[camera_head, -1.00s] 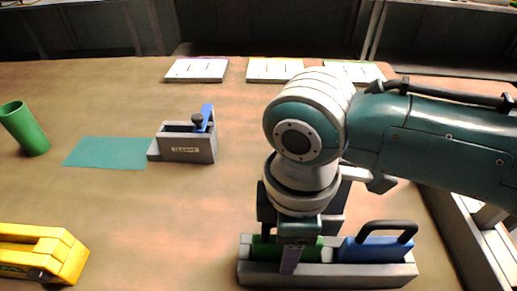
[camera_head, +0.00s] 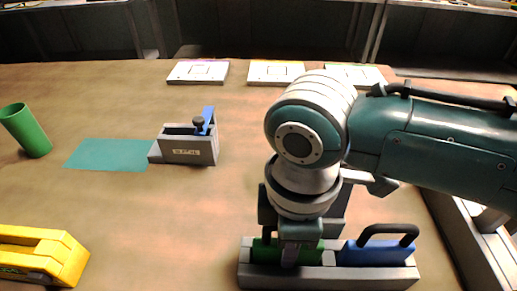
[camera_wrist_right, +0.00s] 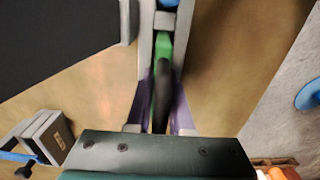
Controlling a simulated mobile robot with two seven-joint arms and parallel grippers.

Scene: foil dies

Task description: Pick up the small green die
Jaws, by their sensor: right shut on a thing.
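The small green die (camera_head: 264,252) sits upright in a grey rack (camera_head: 300,277) at the front of the table. A larger blue die (camera_head: 375,253) with a black handle stands in the same rack to its right. My right gripper (camera_head: 290,255) points down over the green die and hides its middle. In the right wrist view, the gripper (camera_wrist_right: 160,115) has its purple-sided fingers on both sides of the green die's dark handle, shut on it. The green die's body (camera_wrist_right: 163,60) shows beyond the fingers, still between the rack's walls. My left gripper is not in view.
A grey box (camera_head: 188,150) with a blue lever stands on the table beside a teal mat (camera_head: 108,154). A green cup (camera_head: 26,130) is at far left, a yellow tool (camera_head: 40,255) at front left. White plates (camera_head: 197,72) line the back.

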